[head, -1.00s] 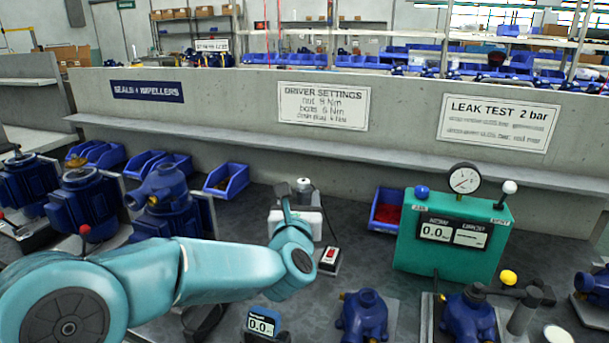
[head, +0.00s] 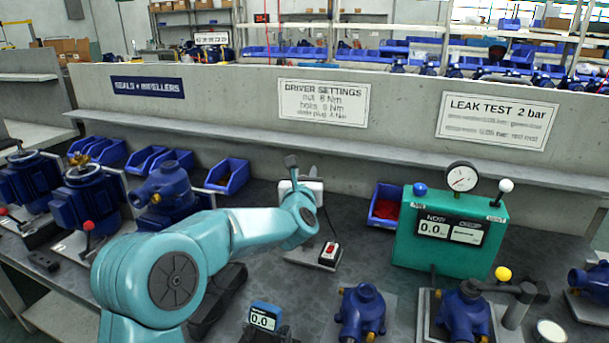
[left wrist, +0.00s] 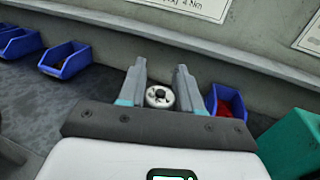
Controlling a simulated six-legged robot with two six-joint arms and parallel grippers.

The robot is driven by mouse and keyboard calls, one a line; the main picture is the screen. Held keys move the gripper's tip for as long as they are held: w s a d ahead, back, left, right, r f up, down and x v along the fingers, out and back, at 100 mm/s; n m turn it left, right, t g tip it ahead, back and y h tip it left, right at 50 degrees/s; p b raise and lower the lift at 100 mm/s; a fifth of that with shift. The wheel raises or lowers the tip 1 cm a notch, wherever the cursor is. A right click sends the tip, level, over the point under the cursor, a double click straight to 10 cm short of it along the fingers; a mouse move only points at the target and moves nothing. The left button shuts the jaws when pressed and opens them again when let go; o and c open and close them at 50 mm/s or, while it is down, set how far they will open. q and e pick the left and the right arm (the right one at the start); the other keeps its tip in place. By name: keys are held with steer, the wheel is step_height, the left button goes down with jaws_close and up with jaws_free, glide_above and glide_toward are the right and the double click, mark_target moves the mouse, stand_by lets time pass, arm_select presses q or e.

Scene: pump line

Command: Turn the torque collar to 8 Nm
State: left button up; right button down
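My left gripper (head: 291,162) is seen edge-on over the back of the bench. In the left wrist view its two grey fingers (left wrist: 161,88) are apart, with no object clamped between them. A round white piece with a dark centre (left wrist: 160,97), which looks like the torque driver's collar, shows in the gap between the fingers. I cannot tell how far beyond the tips it lies. In the head view a white unit (head: 313,187) is partly hidden behind my gripper and wrist. No setting on the collar can be read. My right gripper is out of view.
A "driver settings" sign (head: 324,103) hangs on the wall behind. Blue bins (head: 228,176) stand left; a red-filled bin (head: 385,208) and green leak tester (head: 450,236) stand right. Blue pumps (head: 361,312) are in front.

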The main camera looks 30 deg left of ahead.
arm_select(q)
steer(key=c, duration=0.3)
steer(key=shift+n+y, duration=0.3)
steer(key=shift+y, duration=0.1)
steer(key=shift+s+a+n+g+y+p, duration=0.2)
steer(key=shift+n+g+y+p, duration=1.1)
steer(key=shift+n+g, duration=0.95)
steer(key=shift+s+a+n+g+y+p, duration=0.25)
steer(key=shift+n+g+y+p, duration=1.05)
steer(key=shift+g, duration=1.6)
steer(key=shift+s+a+n+g+y+p, duration=0.1)
steer(key=shift+s+n+g+y+p, duration=0.2)
steer(key=shift+n+g+y+p, duration=1.15)
steer(key=shift+n+g+y+b, duration=0.35)
steer(key=shift+n+g+b, duration=0.4)
steer(key=shift+g, duration=0.35)
